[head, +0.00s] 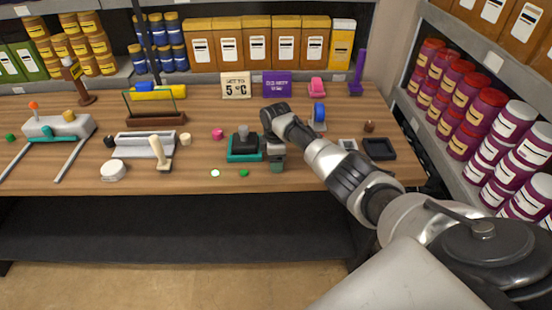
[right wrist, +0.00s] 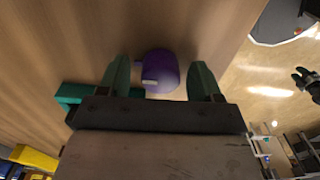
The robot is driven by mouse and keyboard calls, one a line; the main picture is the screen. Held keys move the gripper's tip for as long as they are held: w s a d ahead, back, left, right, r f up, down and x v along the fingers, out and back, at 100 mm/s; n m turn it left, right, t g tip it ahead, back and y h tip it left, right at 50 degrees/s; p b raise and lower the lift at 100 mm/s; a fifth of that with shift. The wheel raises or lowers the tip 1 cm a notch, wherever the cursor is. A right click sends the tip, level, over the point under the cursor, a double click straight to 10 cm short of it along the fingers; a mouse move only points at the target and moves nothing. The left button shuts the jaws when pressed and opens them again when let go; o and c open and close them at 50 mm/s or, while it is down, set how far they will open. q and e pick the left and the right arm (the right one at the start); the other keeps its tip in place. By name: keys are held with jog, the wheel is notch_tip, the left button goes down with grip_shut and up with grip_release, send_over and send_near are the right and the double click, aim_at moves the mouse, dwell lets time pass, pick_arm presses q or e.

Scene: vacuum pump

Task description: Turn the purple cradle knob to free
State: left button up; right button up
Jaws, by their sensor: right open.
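A purple rounded knob (right wrist: 158,68) with a small pale mark shows in the right wrist view, between the two green fingers of my right gripper (right wrist: 160,82). The fingers are apart, with a gap on each side of the knob. In the head view my right gripper (head: 276,164) points down at the right side of a teal cradle (head: 240,154), which carries a dark block with a grey top. A teal part of it (right wrist: 72,95) shows at left in the right wrist view. The knob is not visible in the head view, where the gripper covers that spot. My left gripper is not in view.
A green disc (head: 244,173) and a white disc (head: 215,173) lie in front of the cradle. A pink piece (head: 218,134) is to its left, and a cream-handled tool (head: 160,151) farther left. A blue piece (head: 319,115) stands behind my right arm; a black tray (head: 379,149) is right.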

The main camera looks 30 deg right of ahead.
notch_tip(320, 180, up, 11)
jog(key=b, duration=0.1)
dwell(0.5)
jog(key=shift+f, duration=0.15)
